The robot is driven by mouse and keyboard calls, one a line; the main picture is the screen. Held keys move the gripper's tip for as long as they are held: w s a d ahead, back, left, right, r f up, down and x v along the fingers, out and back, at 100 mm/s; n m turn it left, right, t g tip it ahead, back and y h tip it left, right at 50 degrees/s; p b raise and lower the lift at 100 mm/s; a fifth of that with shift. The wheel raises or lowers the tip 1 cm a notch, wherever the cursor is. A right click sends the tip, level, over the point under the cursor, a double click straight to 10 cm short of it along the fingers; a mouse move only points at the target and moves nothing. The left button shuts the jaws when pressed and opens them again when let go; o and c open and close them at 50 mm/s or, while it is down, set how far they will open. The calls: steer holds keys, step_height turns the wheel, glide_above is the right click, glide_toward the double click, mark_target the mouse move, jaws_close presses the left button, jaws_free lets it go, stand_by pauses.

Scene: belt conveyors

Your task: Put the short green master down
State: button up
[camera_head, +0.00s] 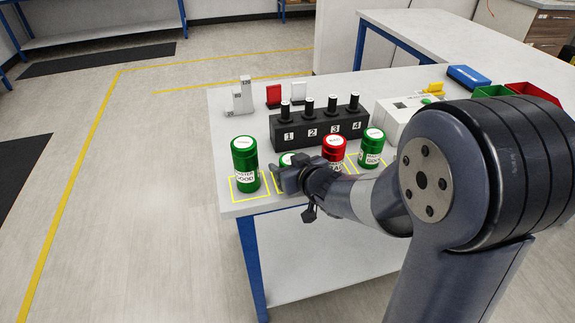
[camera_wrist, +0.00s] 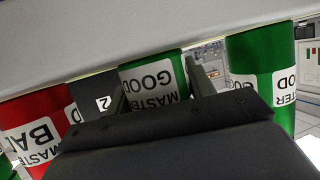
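The short green master (camera_head: 287,159) is at the bench's front edge, mostly hidden by my gripper (camera_head: 292,180) in the head view. In the upside-down wrist view, the short green master (camera_wrist: 153,80) with its "MASTER GOOD" label is between the two fingers of my gripper (camera_wrist: 158,90). The fingers appear closed against its sides. It looks upright, with its base at or very near the bench top (camera_wrist: 90,40); I cannot tell whether it touches. A yellow outlined square shows partly under my gripper.
A tall green master (camera_head: 245,165) stands left in its yellow square. A red master (camera_head: 334,149) and another green master (camera_head: 371,149) stand right. Behind them is a black block (camera_head: 300,138) with numbered plug gauges. A white device (camera_head: 395,118) stands further right. Neighbours are close on both sides.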

steer(key=o, duration=0.4)
steer(key=shift+o, duration=0.2)
steer(key=shift+r, duration=0.3)
steer(key=p+v, duration=0.3)
steer(key=v, duration=0.9)
steer(key=shift+p, duration=0.3)
steer(key=shift+a+f, duration=0.1)
